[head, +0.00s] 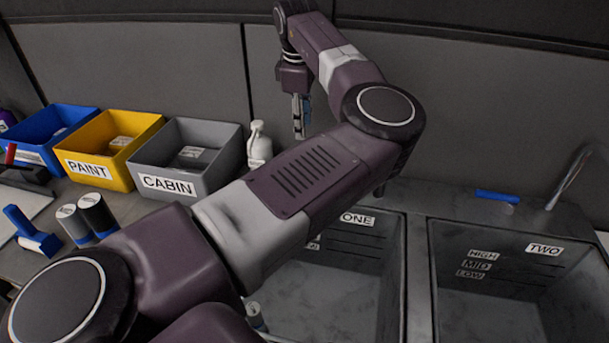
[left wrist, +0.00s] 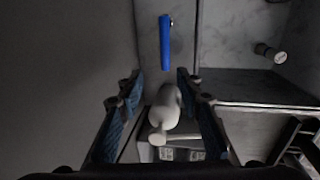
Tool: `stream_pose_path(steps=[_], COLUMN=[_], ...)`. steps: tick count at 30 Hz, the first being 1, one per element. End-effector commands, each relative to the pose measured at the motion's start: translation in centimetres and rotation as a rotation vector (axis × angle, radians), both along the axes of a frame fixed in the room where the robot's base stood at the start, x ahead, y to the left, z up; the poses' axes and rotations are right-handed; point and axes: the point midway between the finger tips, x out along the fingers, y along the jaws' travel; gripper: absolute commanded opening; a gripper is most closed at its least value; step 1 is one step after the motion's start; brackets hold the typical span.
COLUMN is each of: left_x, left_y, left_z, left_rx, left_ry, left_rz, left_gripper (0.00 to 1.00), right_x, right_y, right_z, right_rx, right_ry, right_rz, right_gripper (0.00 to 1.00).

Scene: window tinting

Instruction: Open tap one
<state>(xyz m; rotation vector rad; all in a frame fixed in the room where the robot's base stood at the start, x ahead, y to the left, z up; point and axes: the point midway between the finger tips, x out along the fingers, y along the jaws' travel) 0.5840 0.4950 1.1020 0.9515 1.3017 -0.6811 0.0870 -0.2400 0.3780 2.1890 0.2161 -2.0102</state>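The basin labelled ONE (head: 340,270) is in the middle of the head view, partly behind my left arm. A blue tap handle (left wrist: 165,42) shows in the left wrist view, just beyond my fingertips and apart from them. It is hidden behind my arm in the head view. My left gripper (head: 301,117) points down near the back wall; in the left wrist view (left wrist: 158,88) its two fingers are spread with nothing held between them. A white bottle (left wrist: 165,108) appears between the fingers, below them. My right gripper is not in view.
The white bottle (head: 258,146) stands beside the grey CABIN bin (head: 218,180). Yellow PAINT (head: 110,168) and blue (head: 35,135) bins stand farther left. Basin TWO (head: 510,315) has its own blue handle (head: 497,196) and curved spout (head: 572,172). A small cylinder (left wrist: 270,52) lies in a basin.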

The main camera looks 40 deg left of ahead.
Motion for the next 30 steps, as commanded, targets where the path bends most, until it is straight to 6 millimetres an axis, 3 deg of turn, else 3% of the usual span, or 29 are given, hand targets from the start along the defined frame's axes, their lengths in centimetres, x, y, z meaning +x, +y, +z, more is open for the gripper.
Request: stream_pose_path(steps=[1,3,9,14,24,30], left_x=[0.0,0.0,0.0,0.1,0.9,1.2], left_y=[0.0,0.0,0.0,0.0,0.5,0.7], left_z=[-2.5,-3.7,-5.6,-6.3,-11.2,-13.0], left_rx=[0.000,0.000,0.000,0.000,-0.001,0.000], left_ry=[-0.001,-0.001,-0.001,0.001,0.002,0.000], left_rz=[0.000,0.000,0.000,0.000,0.001,0.001], left_gripper=[0.33,0.33,0.33,0.33,0.33,0.33], right_x=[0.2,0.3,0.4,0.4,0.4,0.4], right_y=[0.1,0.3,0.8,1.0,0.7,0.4], right_z=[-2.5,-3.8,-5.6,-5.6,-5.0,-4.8], right_rx=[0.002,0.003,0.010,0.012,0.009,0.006], right_ry=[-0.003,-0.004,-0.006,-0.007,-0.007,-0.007], right_rz=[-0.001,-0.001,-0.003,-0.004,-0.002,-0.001], right_gripper=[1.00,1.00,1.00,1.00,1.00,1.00])
